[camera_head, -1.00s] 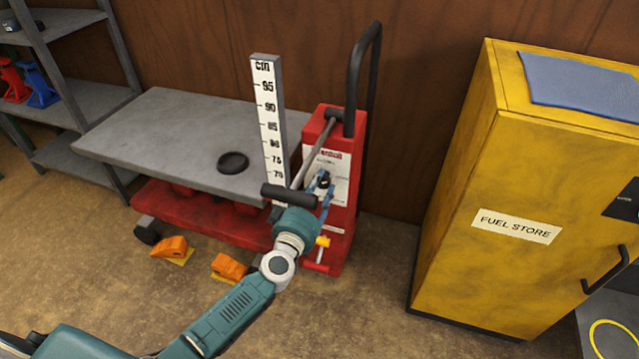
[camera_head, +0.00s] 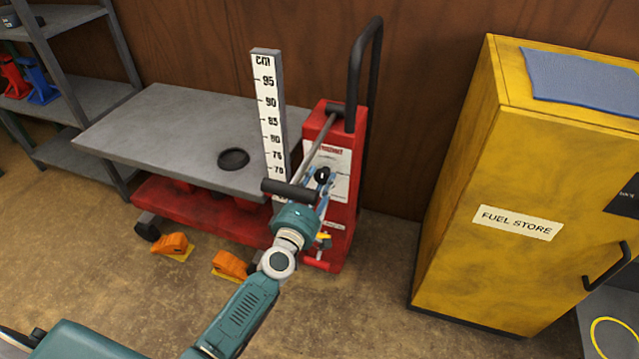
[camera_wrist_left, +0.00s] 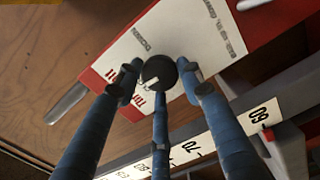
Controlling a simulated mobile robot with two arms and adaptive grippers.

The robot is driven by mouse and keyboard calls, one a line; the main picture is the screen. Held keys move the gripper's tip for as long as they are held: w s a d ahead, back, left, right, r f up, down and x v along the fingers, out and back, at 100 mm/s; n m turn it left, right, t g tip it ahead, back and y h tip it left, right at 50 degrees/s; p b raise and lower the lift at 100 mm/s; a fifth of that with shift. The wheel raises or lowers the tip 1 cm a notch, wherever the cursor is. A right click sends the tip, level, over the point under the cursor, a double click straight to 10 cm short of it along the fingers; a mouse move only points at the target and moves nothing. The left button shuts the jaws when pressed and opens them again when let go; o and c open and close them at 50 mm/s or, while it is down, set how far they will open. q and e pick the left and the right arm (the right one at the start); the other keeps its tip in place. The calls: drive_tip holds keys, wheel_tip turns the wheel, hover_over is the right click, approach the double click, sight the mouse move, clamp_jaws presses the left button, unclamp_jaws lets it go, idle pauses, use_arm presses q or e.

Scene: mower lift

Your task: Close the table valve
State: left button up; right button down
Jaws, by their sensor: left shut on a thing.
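The lift table's red column (camera_head: 346,218) stands at the right end of the grey table. A round black valve knob (camera_head: 323,174) sits on its white label panel (camera_head: 342,180). In the left wrist view the knob (camera_wrist_left: 159,72) has a pale mark on its face and lies between my blue fingers. My left gripper (camera_head: 320,180) is shut on the knob; its fingertips also show in the wrist view (camera_wrist_left: 160,82). The teal wrist hides part of the lower column. My right gripper is not in view.
A black crossbar handle (camera_head: 290,191) crosses just above my left wrist. A height scale (camera_head: 270,120) stands beside the column. The grey tabletop (camera_head: 165,130) holds a black disc (camera_head: 233,158). Orange chocks (camera_head: 173,245) lie on the floor. A yellow fuel cabinet (camera_head: 470,200) stands right.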

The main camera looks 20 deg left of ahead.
use_arm(q)
drive_tip(key=shift+a+r+n, duration=0.15)
drive_tip(key=shift+a+n, duration=0.2)
drive_tip(key=shift+n, duration=0.35)
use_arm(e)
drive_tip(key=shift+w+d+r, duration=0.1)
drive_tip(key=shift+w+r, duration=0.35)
use_arm(q)
drive_tip(key=o, duration=1)
drive_tip(key=shift+o, duration=0.7)
drive_tip(key=shift+f, duration=0.2)
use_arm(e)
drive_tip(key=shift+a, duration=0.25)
use_arm(q)
drive_tip(key=shift+d, duration=0.1)
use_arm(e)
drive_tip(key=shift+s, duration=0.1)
